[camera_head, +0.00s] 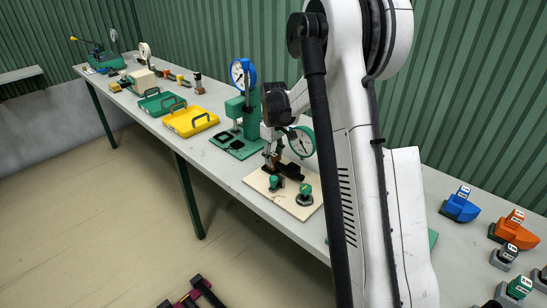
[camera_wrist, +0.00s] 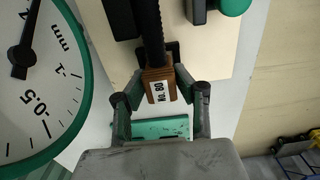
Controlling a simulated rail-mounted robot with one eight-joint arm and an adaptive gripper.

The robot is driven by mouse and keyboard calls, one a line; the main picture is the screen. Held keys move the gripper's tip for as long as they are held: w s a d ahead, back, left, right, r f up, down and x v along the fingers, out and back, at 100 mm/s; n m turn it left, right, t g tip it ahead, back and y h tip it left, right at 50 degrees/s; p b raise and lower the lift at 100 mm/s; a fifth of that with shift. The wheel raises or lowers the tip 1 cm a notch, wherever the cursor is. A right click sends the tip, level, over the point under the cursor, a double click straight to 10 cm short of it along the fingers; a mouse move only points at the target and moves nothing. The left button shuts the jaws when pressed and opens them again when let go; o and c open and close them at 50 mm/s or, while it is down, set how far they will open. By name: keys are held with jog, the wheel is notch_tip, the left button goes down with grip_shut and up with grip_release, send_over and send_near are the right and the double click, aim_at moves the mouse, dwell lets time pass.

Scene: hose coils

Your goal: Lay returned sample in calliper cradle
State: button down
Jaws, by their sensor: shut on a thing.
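My gripper (camera_wrist: 161,84) is shut on the returned sample, gripping its brown end block (camera_wrist: 160,92) marked "No. 80". A black hose length (camera_wrist: 152,35) runs from the block toward the top of the wrist view. The sample hangs over the pale calliper board (camera_wrist: 215,60), between dark blocks that may be the cradle (camera_wrist: 121,18). I cannot tell whether it touches them. In the head view my gripper (camera_head: 271,155) is at the board (camera_head: 257,181), beside the green-rimmed calliper dial (camera_head: 302,142). The arm hides part of this area.
Green knobs (camera_head: 305,189) stand on the board's front. A green press with a blue dial (camera_head: 243,74) stands to the left, with a yellow tray (camera_head: 190,121) and green trays beyond. Blue (camera_head: 460,207) and orange (camera_head: 514,233) numbered blocks sit at right.

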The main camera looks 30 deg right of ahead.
jog(key=shift+f+b, duration=0.3)
jog(key=shift+f, duration=0.1)
dwell(0.3)
jog(key=c, duration=1.3)
grip_release()
jog(key=shift+o, duration=0.2)
jog(key=shift+r, duration=0.2)
jog(key=shift+r+p, duration=1.7)
jog(key=shift+r, duration=2.05)
